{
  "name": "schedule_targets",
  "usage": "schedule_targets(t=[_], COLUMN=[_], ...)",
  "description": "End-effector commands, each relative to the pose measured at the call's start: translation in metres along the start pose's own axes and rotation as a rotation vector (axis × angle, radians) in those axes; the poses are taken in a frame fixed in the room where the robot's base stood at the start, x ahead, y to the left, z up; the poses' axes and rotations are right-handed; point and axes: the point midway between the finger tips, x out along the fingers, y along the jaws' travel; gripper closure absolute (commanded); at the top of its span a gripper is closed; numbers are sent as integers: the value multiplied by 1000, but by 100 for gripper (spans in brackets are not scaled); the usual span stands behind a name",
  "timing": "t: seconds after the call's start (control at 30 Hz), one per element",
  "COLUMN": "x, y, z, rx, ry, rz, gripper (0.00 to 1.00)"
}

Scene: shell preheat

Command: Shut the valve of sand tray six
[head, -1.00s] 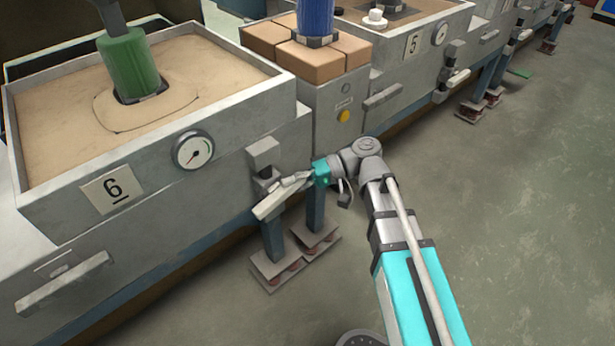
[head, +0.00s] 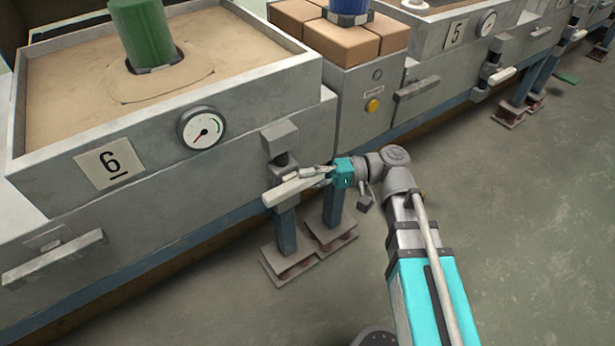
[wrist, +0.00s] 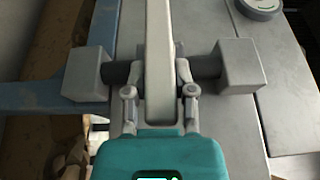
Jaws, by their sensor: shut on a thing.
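Sand tray six (head: 60,185) is a grey metal box of sand with a "6" plate (head: 109,163) at the left of the head view. Its valve (head: 279,138) is on the front wall, right of the gauge (head: 201,127). The pale valve lever (head: 290,190) sticks out from it, slanting down to the left. My gripper (head: 325,173) is shut on the lever from the right. In the wrist view the lever (wrist: 158,50) runs up the middle between my fingers (wrist: 158,88), with grey valve blocks on both sides. The finger contact is partly hidden.
A grey cabinet with bricks on top and a yellow button (head: 373,105) stands right of the tray. Tray five (head: 440,55) with its own lever (head: 502,75) is beyond. Support legs with foot plates (head: 290,265) stand below the valve.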

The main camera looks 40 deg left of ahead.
Motion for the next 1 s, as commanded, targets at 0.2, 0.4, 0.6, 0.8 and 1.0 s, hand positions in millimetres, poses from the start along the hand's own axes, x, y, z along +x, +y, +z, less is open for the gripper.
schedule_targets(t=[0.2, 0.4, 0.6, 0.8, 1.0], x=[-2, 0, 0, -2, -13], y=[1, 0, 0, 0, 0], z=[0, 0, 0, 0, 0], rx=[1, 0, 0, 0, 0], ry=[0, -2, -3, -3, -2], rz=[3, 2, 2, 2, 2], gripper=[51, 31, 31, 31, 31])
